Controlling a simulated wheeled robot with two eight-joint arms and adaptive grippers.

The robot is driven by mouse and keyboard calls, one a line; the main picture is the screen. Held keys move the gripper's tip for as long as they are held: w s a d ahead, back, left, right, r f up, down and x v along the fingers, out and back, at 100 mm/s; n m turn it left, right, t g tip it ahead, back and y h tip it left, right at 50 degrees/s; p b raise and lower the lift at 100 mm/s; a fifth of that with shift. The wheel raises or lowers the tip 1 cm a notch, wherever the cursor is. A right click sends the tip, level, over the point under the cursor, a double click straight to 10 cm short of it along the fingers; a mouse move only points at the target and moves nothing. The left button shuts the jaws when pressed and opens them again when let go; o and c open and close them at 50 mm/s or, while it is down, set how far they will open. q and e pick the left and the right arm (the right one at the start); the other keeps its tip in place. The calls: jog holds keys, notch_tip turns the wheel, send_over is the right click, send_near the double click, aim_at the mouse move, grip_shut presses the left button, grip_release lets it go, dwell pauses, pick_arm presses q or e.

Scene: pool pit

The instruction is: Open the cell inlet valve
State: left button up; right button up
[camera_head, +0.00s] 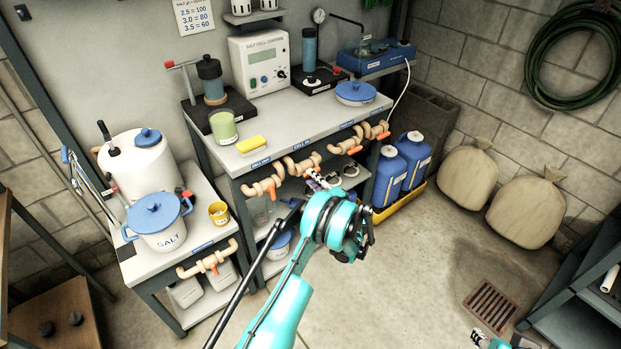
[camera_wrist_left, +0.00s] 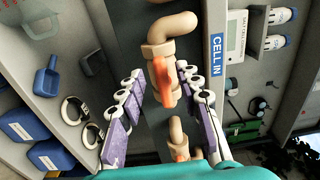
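The cell inlet valve is a tan pipe (camera_head: 303,163) with an orange handle under the front edge of the bench, below a blue label. In the left wrist view the label (camera_wrist_left: 217,55) reads CELL IN, beside the pipe elbow (camera_wrist_left: 172,27) and the orange handle (camera_wrist_left: 163,80). My left gripper (camera_head: 318,183) is just below and right of this valve. In the left wrist view its purple-grey fingers (camera_wrist_left: 160,82) are apart, one on each side of the handle, with gaps showing. My right gripper (camera_head: 480,335) shows only partly at the bottom edge.
Similar valves sit left (camera_head: 263,187) and right (camera_head: 345,145) along the bench edge, and another on the lower table (camera_head: 207,262). Blue jugs (camera_head: 390,178) stand in a yellow tray right of the bench. The floor (camera_head: 420,260) in front is mostly clear.

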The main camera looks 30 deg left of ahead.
pick_arm(q)
jog(key=v, duration=1)
jog(key=shift+d, duration=0.2)
jog(key=shift+r, duration=0.1)
